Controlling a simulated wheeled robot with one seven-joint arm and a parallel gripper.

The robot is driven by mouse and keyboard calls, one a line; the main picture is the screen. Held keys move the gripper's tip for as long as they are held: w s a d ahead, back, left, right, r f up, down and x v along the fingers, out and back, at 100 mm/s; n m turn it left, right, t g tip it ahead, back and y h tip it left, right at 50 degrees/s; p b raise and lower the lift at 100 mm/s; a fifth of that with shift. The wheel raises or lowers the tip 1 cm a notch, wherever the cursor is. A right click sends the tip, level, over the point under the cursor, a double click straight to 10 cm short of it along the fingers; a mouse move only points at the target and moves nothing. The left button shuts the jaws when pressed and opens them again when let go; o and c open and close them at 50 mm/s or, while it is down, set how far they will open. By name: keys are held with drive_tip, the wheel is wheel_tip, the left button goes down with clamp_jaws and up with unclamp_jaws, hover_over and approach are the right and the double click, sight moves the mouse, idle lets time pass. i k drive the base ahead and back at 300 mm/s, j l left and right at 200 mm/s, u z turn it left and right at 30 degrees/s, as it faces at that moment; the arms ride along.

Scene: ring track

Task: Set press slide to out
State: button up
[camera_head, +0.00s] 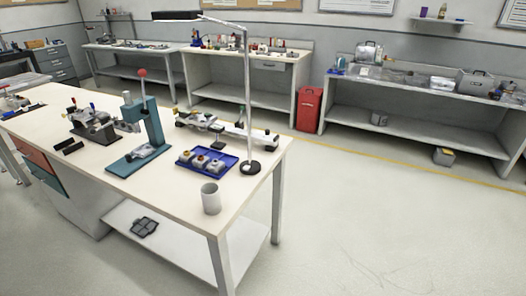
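A teal press (154,122) stands upright on the cream workbench (178,195), left of the picture's middle. Its flat teal base (123,166) lies on the bench top, and a red ball knob (142,72) tops its lever. A small grey part sits low at the front of the press. The slide is too small to tell apart clearly, and I cannot tell whether it is in or out. My gripper is not in view.
The floor right of the bench is clear.

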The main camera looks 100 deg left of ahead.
sight(142, 151)
drive_tip(key=u, duration=3)
